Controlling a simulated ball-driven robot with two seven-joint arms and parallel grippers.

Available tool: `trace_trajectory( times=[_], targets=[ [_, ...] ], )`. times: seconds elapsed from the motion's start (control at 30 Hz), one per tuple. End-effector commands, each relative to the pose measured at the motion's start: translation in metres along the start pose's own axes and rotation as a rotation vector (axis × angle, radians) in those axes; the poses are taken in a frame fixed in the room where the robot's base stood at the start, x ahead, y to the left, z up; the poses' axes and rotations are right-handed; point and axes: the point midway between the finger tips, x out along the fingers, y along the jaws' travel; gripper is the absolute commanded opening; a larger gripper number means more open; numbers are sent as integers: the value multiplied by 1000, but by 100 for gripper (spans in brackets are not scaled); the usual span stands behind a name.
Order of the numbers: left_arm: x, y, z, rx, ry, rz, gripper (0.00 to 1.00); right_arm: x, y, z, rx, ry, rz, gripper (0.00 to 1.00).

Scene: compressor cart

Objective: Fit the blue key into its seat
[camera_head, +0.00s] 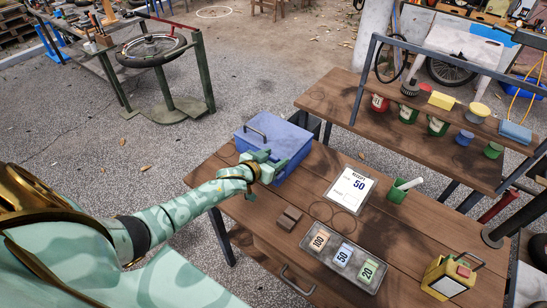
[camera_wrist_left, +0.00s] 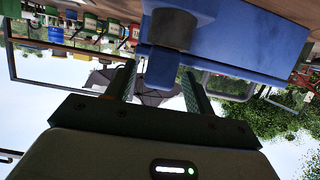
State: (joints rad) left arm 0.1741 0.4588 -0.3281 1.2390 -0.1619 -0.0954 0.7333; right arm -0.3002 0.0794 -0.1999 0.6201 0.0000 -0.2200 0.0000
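A blue box (camera_head: 284,140) with a dark handle on its lid stands at the far left of the wooden table. My left gripper (camera_head: 265,164) is at the box's near side, its fingers level with the upper part. In the left wrist view the box (camera_wrist_left: 245,40) fills the top. A blue piece (camera_wrist_left: 162,70), which looks like the key, hangs below a dark grey round part (camera_wrist_left: 172,30) and reaches between my finger tips. The fingers stand apart, with a gap showing on the left. I cannot make out the seat. My right gripper is not in view.
A shelf with cans stands behind.

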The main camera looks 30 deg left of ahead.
Motion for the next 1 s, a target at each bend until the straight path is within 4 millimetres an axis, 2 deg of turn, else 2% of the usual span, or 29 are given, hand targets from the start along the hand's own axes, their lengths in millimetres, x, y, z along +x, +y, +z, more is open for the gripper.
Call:
trace_trajectory(
  times=[0.27,0.37,0.47,0.8,1.0],
  targets=[
    [-1,0,0,1,0,0,54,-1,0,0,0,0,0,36],
    [-8,0,-1,0,-1,0,54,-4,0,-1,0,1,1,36],
    [-26,0,-2,1,0,1,54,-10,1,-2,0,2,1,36],
    [-117,0,-1,0,-2,1,54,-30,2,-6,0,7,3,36],
    [-152,0,0,-1,-1,1,54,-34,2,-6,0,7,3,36]
  ],
)
